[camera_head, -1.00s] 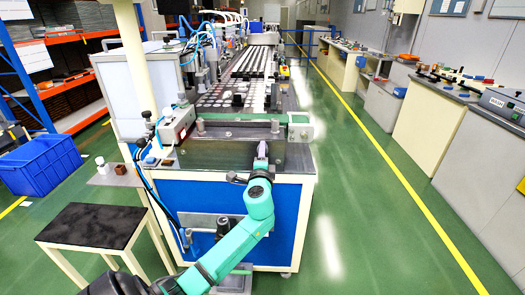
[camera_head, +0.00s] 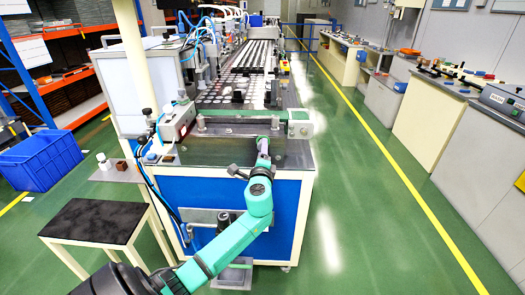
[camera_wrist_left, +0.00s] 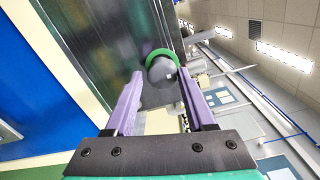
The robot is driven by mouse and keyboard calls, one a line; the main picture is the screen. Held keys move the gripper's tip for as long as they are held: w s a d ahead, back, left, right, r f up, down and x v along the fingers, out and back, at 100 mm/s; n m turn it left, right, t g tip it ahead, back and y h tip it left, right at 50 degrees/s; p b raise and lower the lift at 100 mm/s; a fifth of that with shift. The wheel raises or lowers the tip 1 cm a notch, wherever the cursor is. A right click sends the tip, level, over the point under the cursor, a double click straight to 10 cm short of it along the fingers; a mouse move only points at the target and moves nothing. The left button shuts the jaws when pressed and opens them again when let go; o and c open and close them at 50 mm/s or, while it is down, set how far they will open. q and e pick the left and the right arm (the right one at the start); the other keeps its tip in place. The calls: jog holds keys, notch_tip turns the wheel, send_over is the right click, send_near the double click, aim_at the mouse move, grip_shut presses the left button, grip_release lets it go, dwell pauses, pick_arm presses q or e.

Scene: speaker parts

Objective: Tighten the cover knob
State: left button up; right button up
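The cover knob is a grey round knob (camera_wrist_left: 162,70) with a green ring or bar behind it, in the left wrist view. My left gripper (camera_wrist_left: 160,78) has its two purple fingers apart, one on each side of the knob. Small gaps seem to show between fingers and knob, though contact is hard to judge. In the head view the left gripper (camera_head: 263,141) points away from me above the front of the machine's dark top, near its green bar (camera_head: 240,114). My right gripper is not in view.
The machine's blue front panel (camera_head: 205,200) is below my left arm. A black-topped stool (camera_head: 93,220) and a blue crate (camera_head: 40,160) stand at the left. A grey control box (camera_head: 177,122) sits at the machine's left corner. The green floor at the right is clear.

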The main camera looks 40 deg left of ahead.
pick_arm(q)
jog(key=shift+o, duration=0.9)
jog(key=b+v, duration=0.2)
jog(key=v, duration=1.2)
jog(key=shift+s+d, duration=0.25)
